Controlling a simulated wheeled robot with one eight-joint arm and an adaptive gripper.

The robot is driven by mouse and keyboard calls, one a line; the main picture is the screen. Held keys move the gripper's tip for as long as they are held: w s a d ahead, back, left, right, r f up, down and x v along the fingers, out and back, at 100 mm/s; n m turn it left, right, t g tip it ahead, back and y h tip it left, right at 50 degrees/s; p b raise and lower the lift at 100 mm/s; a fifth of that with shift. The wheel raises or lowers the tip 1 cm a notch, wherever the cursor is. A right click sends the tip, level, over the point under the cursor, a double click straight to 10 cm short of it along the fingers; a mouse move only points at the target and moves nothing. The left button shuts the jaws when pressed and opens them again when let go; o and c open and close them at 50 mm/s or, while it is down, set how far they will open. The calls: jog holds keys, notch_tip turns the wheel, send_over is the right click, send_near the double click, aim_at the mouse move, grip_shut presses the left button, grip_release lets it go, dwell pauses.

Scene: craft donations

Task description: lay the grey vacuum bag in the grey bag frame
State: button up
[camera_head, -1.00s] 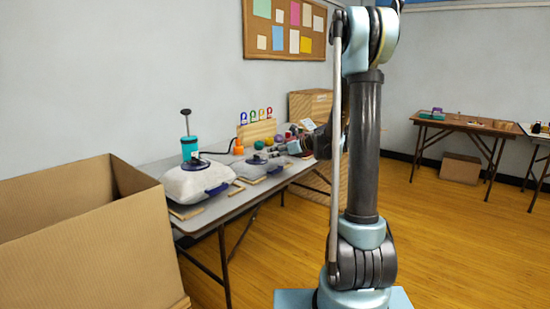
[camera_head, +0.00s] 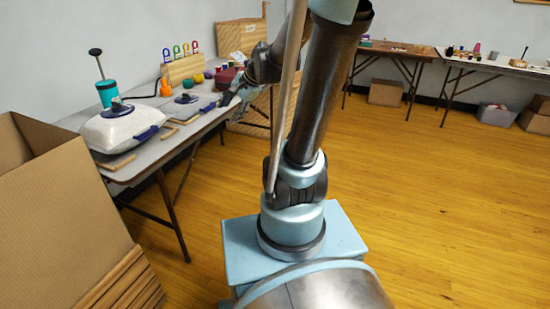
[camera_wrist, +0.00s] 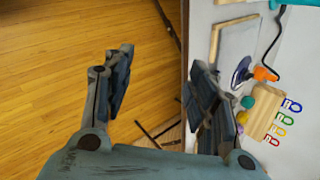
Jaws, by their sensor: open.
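A flat grey bag (camera_head: 187,107) with a dark blue round cap lies on the table, right of a plump white bag (camera_head: 120,129). In the wrist view the grey bag (camera_wrist: 238,42) lies at the upper right, with pale wooden strips (camera_wrist: 217,36) along its edges. Wooden strips (camera_head: 187,120) also show at its front in the head view. I cannot tell a grey frame apart from these strips. My gripper (camera_wrist: 160,75) is open and empty, beside the table's front edge, with one finger over the floor side. In the head view it (camera_head: 229,96) is right of the grey bag.
A teal hand pump (camera_head: 108,92) stands behind the white bag. A big open cardboard box (camera_head: 50,200) stands at the left. Open floor (camera_head: 450,200) lies right.

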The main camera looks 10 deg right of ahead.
jog(key=s+d+f+n+g+h, duration=0.1)
jog(key=s+d+f+n, duration=0.3)
jog(key=s, duration=0.6)
jog(key=s+d+f+n+g+h, duration=0.1)
jog(key=s+d+f+n+h, duration=0.3)
jog(key=s+d+n, duration=0.3)
jog(key=s, duration=0.4)
jog(key=shift+s+d+f+g+h, duration=0.15)
jog(key=shift+f+g+h, duration=0.15)
jog(key=shift+f, duration=0.05)
